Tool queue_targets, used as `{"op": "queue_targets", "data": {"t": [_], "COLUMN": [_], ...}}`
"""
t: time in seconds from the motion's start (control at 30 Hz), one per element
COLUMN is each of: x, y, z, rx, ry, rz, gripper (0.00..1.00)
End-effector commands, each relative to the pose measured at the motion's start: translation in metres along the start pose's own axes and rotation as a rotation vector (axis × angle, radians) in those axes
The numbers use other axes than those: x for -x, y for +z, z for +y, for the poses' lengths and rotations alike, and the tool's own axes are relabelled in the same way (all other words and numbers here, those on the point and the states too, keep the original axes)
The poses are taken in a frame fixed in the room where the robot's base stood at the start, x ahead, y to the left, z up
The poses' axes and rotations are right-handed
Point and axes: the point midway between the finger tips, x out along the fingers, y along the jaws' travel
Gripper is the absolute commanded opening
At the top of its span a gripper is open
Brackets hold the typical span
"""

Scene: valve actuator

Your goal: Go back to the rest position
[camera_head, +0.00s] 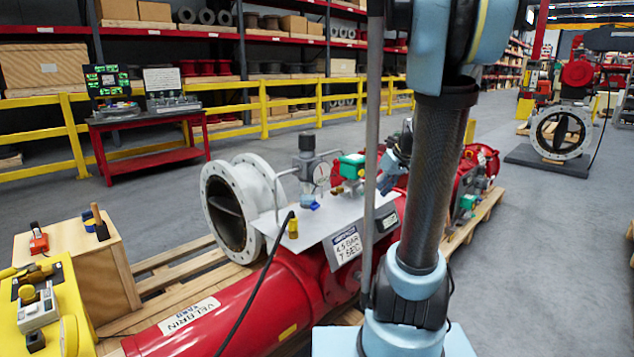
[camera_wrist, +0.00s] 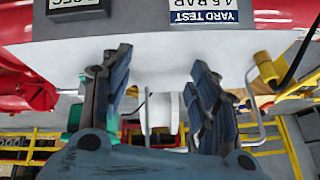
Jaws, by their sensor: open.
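My gripper (camera_wrist: 162,80) is open and empty in the wrist view, its two dark fingers apart in front of a pale panel (camera_wrist: 150,42). That view looks upside down. In the head view my gripper (camera_head: 390,172) is partly hidden behind my blue and black arm. It is close to the right side of the panel (camera_head: 310,225) on the red valve actuator (camera_head: 235,310). The panel bears a green-topped fitting (camera_head: 352,165), a gauge assembly, a yellow fitting (camera_head: 293,228) and a "YARD TEST 4.5 BAR" label (camera_head: 346,245). I cannot tell whether my gripper touches anything.
The actuator and a white flanged valve (camera_head: 240,205) lie on a wooden pallet (camera_head: 180,262). A yellow case (camera_head: 45,318) and wooden box (camera_head: 75,262) stand at left. A red bench (camera_head: 150,140) and yellow railing (camera_head: 290,110) are behind. Floor at right (camera_head: 540,260) is clear.

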Motion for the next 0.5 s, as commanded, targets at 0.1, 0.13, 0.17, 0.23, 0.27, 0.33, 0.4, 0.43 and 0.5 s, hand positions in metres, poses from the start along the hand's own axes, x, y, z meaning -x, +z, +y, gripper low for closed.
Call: {"op": "queue_targets", "data": {"t": [0.1,0.13,0.17,0.23,0.27,0.33,0.4,0.43,0.5], "x": [0.003,0.004,0.004,0.005,0.006,0.007,0.007,0.007,0.008], "y": [0.023,0.029,0.035,0.049,0.055,0.07,0.085,0.091,0.107], "z": [-0.026,-0.031,-0.037,-0.049,-0.054,-0.065,-0.075,-0.079,-0.087], "rx": [-0.046,-0.059,-0.071,-0.1,-0.113,-0.141,-0.169,-0.181,-0.21], "ry": [0.017,0.023,0.028,0.043,0.05,0.066,0.085,0.093,0.113], "rz": [-0.043,-0.054,-0.064,-0.087,-0.097,-0.119,-0.14,-0.148,-0.167], "gripper": [0.55,0.55,0.55,0.55,0.55,0.55,0.55,0.55,0.55]}}
